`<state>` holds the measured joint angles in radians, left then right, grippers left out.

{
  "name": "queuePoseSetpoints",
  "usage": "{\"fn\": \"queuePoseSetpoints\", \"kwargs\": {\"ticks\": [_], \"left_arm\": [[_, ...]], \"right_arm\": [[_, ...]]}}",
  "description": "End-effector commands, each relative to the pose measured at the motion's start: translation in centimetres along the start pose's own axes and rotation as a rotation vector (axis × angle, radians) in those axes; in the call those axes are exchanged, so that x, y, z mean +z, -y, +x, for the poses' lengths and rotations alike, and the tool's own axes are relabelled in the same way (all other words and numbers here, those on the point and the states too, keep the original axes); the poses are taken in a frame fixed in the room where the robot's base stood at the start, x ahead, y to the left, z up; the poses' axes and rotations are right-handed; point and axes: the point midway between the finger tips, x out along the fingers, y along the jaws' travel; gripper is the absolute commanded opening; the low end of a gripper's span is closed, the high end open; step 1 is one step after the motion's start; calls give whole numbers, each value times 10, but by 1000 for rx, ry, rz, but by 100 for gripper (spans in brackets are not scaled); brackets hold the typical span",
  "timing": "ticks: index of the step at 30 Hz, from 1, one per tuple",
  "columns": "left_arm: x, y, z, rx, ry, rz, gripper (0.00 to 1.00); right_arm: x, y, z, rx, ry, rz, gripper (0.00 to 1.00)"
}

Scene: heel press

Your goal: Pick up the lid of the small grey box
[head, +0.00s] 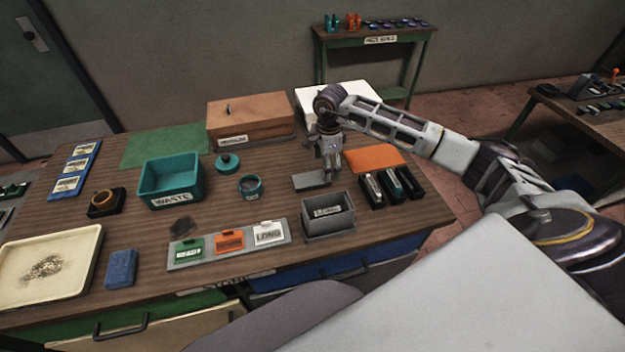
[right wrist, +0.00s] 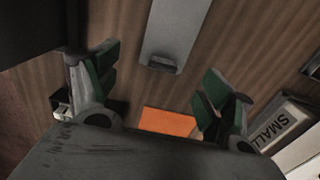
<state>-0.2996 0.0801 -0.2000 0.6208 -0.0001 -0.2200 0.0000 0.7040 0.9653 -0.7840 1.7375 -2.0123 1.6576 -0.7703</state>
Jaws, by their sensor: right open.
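A flat grey lid (head: 311,180) lies on the wooden table, just behind the open small grey box (head: 328,224). In the right wrist view the lid (right wrist: 175,30) shows a small raised handle (right wrist: 163,63) near its end. My right gripper (head: 330,172) is above the table at the lid's right end. In the right wrist view its green-padded fingers (right wrist: 160,76) are spread apart with nothing between them, and the handle appears between them. I cannot tell the height of the fingertips above the lid. My left gripper is out of view.
An orange mat (head: 375,158) and several black items (head: 392,187) lie to the right of the lid. A brown box (head: 250,118) and a white one (head: 310,97) stand behind. A dark teal round container (head: 250,187) and a teal waste bin (head: 170,182) are to the left.

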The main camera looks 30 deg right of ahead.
Motion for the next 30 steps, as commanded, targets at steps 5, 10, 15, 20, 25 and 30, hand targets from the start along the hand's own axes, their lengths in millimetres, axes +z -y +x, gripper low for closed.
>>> {"fn": "queuePoseSetpoints", "kwargs": {"ticks": [5,10,15,20,25,30], "left_arm": [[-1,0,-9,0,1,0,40],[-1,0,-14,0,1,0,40],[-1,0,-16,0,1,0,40],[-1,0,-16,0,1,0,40],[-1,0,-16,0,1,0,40],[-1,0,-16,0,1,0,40]], "right_arm": [[0,2,15,3,0,1,81],[1,3,33,3,0,0,81],[0,3,44,1,0,0,81],[0,3,45,0,0,0,81],[0,3,45,1,0,-1,81],[0,3,45,1,0,-1,79]]}}
